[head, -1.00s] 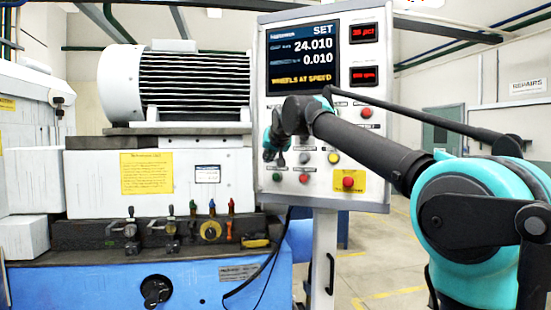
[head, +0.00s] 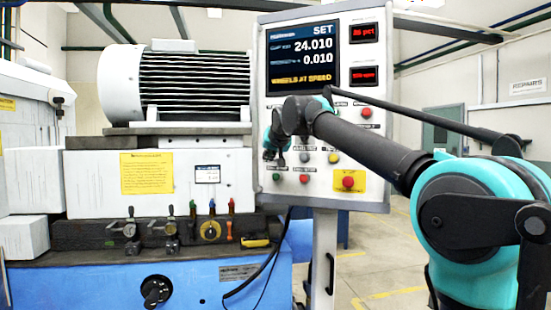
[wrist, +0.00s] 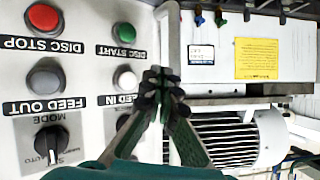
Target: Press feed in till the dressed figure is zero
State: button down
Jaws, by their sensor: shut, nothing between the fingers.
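The control panel (head: 378,140) has a screen (head: 302,58) reading SET, 24.010, 0.010 and WHEELS AT SPEED; the small row labels are too blurred to read. The pale FEED IN button (wrist: 125,80) shows in the wrist view, upside down, just left of my shut gripper (wrist: 160,77). I cannot tell if the fingertips touch it. The grey FEED OUT button (wrist: 45,77) is farther left. In the head view my gripper (head: 269,155) is at the panel's lower left and hides the FEED IN button.
The green DISC START button (wrist: 124,34) and red DISC STOP button (wrist: 42,18) adjoin the feed buttons. The mode knob (wrist: 55,143) is close by. A red stop button (head: 348,182) on a yellow plate is lower right. The grinder (head: 175,85) stands left of the panel.

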aim_at(276, 156)
jog(key=s, duration=0.2)
jog(key=s+a, duration=0.1)
jog(key=shift+s+a, duration=0.1)
jog(key=shift+s, duration=0.25)
jog(key=shift+w, duration=0.15)
jog(key=w+d, duration=0.2)
jog(key=w, duration=0.6)
jog(key=shift+d, duration=0.3)
jog(key=shift+w, duration=0.2)
dwell(1.1)
jog(key=shift+w+d, duration=0.15)
jog(key=shift+w, duration=0.15)
